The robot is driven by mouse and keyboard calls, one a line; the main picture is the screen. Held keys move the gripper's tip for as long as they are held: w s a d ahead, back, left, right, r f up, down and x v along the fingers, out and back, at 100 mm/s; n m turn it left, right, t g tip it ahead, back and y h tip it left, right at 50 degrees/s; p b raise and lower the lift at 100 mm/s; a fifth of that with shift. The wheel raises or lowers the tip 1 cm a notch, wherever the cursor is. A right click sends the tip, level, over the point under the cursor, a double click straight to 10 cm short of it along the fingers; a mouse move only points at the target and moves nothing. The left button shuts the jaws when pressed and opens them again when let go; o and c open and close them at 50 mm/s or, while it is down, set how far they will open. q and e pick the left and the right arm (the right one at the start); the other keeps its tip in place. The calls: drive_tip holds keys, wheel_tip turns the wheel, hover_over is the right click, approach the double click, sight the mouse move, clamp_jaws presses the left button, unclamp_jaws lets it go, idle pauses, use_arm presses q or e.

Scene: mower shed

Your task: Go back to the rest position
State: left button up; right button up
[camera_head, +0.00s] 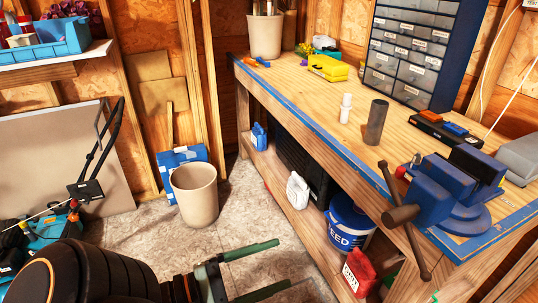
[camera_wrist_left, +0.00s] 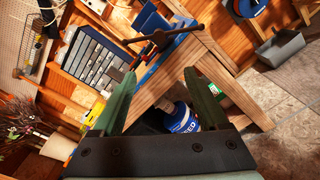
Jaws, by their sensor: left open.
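My left arm comes in from the bottom left of the head view. Its gripper (camera_head: 284,262) has two green fingers spread apart, with nothing between them. It is over the concrete floor in front of the workbench and points to the right. In the left wrist view the gripper (camera_wrist_left: 160,75) also shows open and empty, with the fingers framing the bench end. My right gripper is not in view.
The workbench (camera_head: 318,121) runs along the right, with a blue vise (camera_head: 438,189) at its near corner. A blue bucket (camera_head: 345,229) and a red container (camera_head: 360,271) sit beneath.

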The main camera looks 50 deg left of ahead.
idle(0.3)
use_arm(q)
drive_tip(key=d+f+m+g+y, duration=0.2)
drive_tip(key=d+f+m+g, duration=0.1)
drive_tip(key=f+m, duration=0.9)
drive_tip(key=w+d+f+m+g+y+p, duration=0.1)
drive_tip(key=d+f+m+g, duration=0.3)
drive_tip(key=f+m, duration=0.9)
wheel_tip(320, 180, down, 4)
drive_tip(key=shift+d+r+g+y, duration=0.15)
drive_tip(key=shift+d+g+y, duration=0.2)
drive_tip(key=shift+d, duration=0.65)
